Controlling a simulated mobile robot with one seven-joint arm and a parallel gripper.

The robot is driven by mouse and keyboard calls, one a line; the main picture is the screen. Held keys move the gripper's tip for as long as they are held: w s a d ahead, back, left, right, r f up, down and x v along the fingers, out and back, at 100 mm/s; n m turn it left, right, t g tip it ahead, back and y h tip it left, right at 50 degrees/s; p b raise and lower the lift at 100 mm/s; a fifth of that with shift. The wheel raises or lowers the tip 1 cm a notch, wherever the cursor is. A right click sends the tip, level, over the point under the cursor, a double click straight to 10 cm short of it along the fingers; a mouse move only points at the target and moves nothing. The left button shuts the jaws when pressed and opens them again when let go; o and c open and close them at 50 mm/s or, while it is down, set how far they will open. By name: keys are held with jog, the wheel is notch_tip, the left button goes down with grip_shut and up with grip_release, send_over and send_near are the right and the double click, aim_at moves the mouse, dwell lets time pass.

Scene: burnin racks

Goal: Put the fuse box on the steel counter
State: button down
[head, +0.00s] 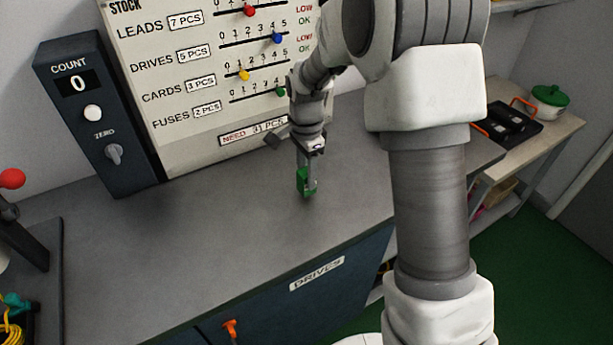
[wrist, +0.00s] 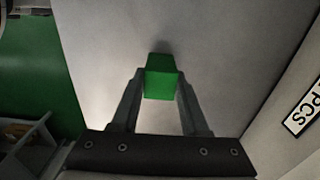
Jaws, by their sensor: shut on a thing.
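The fuse box is a small green box (head: 302,181). It sits between the fingertips of my gripper (head: 308,182), which is shut on it. In the wrist view the green box (wrist: 161,78) is held between the two fingers of my gripper (wrist: 161,88). The steel counter (head: 215,230) is the grey top that runs below the stock board. The box is low over the counter in front of the board; whether its underside touches the surface I cannot tell.
The stock board (head: 200,70) with sliders stands behind the counter. A dark count box (head: 98,115) is at its left. A red-knobbed lever (head: 20,215) stands at the far left. A side table (head: 545,140) at right holds a black tray and a green-lidded pot (head: 549,97). The counter's middle is clear.

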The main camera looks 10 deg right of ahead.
jog(key=shift+f, duration=0.55)
jog(key=shift+f, duration=0.2)
jog(key=shift+c, duration=2.1)
grip_release()
jog(key=shift+r, duration=0.1)
